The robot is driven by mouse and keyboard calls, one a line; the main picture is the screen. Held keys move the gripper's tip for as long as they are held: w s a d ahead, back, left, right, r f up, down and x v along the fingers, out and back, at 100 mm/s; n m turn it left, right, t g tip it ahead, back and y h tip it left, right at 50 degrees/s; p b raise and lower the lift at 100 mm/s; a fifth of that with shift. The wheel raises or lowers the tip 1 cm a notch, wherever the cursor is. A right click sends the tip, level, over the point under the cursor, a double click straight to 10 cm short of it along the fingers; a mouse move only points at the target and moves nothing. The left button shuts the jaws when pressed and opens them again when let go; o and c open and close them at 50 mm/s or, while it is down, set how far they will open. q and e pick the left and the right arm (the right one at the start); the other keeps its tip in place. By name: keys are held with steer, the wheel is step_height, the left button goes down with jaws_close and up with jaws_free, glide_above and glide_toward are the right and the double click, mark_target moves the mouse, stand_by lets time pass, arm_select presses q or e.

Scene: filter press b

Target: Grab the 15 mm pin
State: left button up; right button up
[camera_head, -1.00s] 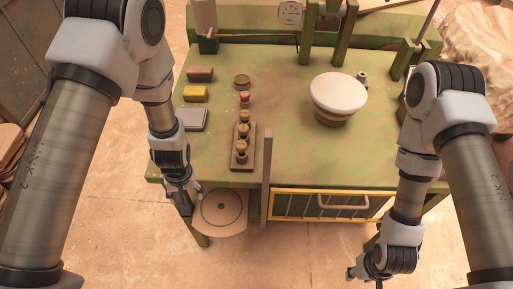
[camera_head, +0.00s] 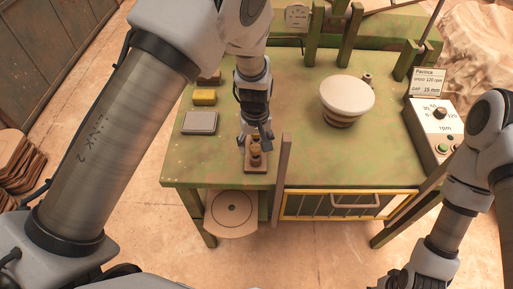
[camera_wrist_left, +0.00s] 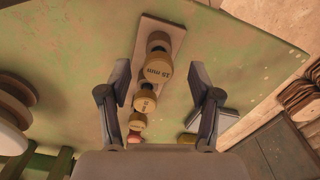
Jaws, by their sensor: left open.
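A small wooden rack (camera_head: 256,169) near the table's front edge holds several upright yellowish pins. The left wrist view shows their knobs, with the rack's end (camera_wrist_left: 172,32) at the top. The knob printed 15 mm, upside down there, belongs to the 15 mm pin (camera_wrist_left: 158,70), nearest that end; in the head view it appears to be the front pin (camera_head: 255,161). My left gripper (camera_head: 256,138) is open over the rack and hides the rear pins. In its wrist view the open fingers (camera_wrist_left: 161,92) lie either side of the pin row, not touching the 15 mm knob.
A yellow block (camera_head: 204,97) and a grey box (camera_head: 200,122) lie left of the rack. An upright wooden post (camera_head: 283,165) stands close to its right. A round pale-topped wheel (camera_head: 347,96) is further right. My right gripper (camera_head: 408,281) is low at the bottom edge, partly cut off.

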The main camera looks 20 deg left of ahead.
mark_target(256, 148)
arm_select(q)
steer(key=f, duration=0.4)
steer(key=shift+w, duration=0.4)
steer(key=shift+s+r, duration=0.1)
steer(key=shift+c, duration=0.2)
steer(key=shift+s+r, duration=0.1)
steer(key=shift+s, duration=0.05)
jaws_close()
arm_select(e)
steer(key=shift+w+r, duration=0.1)
steer(key=shift+r, duration=0.4)
